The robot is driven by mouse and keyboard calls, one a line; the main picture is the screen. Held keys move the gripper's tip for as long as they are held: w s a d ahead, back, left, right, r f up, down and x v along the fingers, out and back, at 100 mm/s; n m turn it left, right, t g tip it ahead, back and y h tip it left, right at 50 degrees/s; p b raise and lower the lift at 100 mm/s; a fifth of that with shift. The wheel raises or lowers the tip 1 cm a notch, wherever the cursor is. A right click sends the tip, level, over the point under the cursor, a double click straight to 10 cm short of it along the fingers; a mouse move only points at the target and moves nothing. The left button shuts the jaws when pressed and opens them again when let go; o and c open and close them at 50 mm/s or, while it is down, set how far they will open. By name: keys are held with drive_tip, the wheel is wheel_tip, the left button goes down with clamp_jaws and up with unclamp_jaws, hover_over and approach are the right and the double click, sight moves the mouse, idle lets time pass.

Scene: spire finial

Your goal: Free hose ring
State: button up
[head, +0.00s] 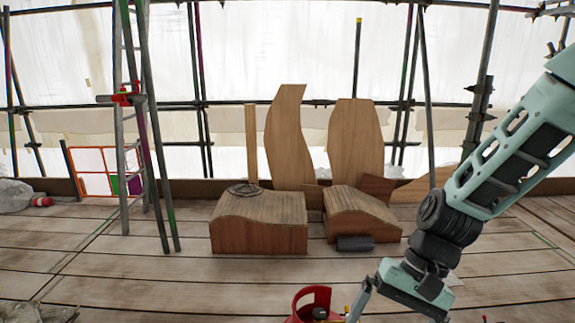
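A dark ring (243,190), possibly a coiled hose, lies flat on the left end of the curved wooden block (258,236). A wooden post (251,145) stands right behind it; I cannot tell whether the ring goes around the post. A red gas bottle (297,318) with a collar and dark valve shows at the bottom edge, mostly cut off. My gripper (357,306) points down just right of the bottle. Its fingertips are cut off by the frame edge, so its opening and any hold are hidden. It is far from the dark ring.
A second wooden block (360,212) stands to the right, with a dark grey roll (355,243) before it. Curved boards (288,140) lean behind. A ladder (122,150) and scaffold poles stand left.

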drive_tip(key=s+a+r+n+t+h+p, duration=0.2)
drive_tip(key=s+r+n+t+h+p, duration=0.1)
drive_tip(key=s+r+n, duration=0.7)
drive_tip(key=s+r+h, duration=0.1)
drive_tip(key=s, duration=0.2)
drive_tip(key=shift+a, duration=0.15)
